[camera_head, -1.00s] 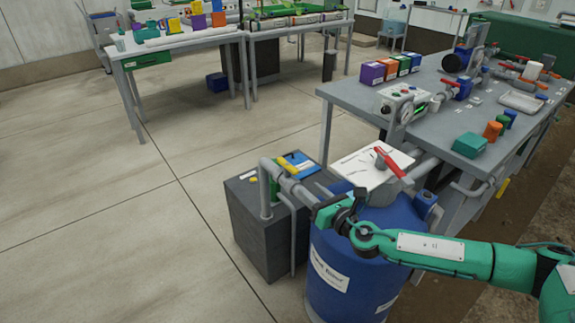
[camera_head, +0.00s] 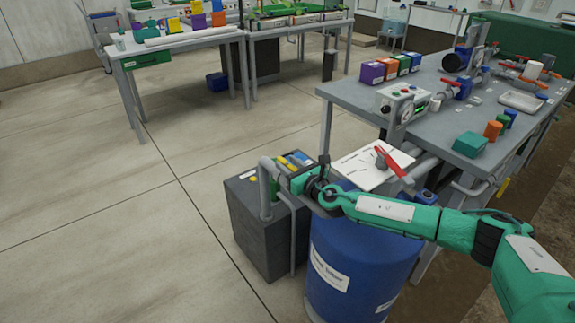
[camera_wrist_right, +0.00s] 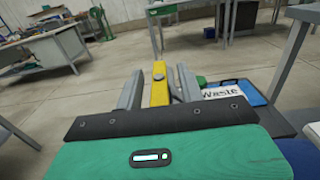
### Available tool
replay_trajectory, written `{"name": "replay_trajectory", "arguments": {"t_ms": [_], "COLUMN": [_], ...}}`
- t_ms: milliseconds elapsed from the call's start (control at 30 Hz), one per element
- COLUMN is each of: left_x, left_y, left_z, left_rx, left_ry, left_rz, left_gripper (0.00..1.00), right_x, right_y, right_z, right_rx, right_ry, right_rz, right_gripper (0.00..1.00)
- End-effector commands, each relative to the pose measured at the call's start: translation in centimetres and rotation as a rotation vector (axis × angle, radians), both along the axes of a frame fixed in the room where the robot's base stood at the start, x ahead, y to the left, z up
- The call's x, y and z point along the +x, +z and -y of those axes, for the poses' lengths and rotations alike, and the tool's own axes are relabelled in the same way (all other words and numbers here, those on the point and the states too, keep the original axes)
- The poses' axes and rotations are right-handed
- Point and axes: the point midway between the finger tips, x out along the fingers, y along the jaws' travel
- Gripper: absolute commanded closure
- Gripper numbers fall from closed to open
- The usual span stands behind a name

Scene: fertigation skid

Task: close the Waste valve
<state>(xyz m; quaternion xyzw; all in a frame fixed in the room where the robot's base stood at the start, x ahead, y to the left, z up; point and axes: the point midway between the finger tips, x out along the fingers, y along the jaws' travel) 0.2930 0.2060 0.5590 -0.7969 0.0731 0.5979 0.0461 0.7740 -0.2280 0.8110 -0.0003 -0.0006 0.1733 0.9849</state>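A yellow valve handle (camera_wrist_right: 159,82) stands between the two grey fingers of my right gripper (camera_wrist_right: 160,90) in the right wrist view. The fingers are apart, with narrow gaps showing beside the handle. In the head view, the yellow handle (camera_head: 287,163) shows near a grey pipe, just beyond my right gripper (camera_head: 302,182). The wrist hides part of the pipe and valve there. My left gripper is not in view.
A dark grey box (camera_head: 258,228) and a blue drum (camera_head: 350,262) stand below my right arm. A red handle (camera_head: 392,160) rises by a white panel (camera_head: 358,172). A workbench (camera_head: 440,125) stands at right. The floor at left is clear.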

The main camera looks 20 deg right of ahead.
Motion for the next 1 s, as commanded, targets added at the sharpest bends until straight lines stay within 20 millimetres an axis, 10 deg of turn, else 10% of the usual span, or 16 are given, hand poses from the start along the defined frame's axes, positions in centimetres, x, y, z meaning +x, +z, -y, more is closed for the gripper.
{"name": "replay_trajectory", "arguments": {"t_ms": [400, 633, 1000], "left_x": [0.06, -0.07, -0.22], "left_y": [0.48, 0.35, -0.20], "left_z": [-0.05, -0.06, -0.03], "left_rx": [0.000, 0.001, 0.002], "left_ry": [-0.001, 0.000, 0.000], "left_rz": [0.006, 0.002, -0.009], "left_gripper": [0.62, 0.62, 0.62], "right_x": [0.91, 0.90, 0.87], "right_y": [-0.01, -0.02, 0.10], "right_z": [-0.37, -0.35, -0.38], "right_rx": [0.000, 0.000, 0.002], "right_ry": [0.001, 0.000, -0.019], "right_rz": [-0.001, -0.001, -0.003], "right_gripper": [0.62, 1.00, 1.00]}}
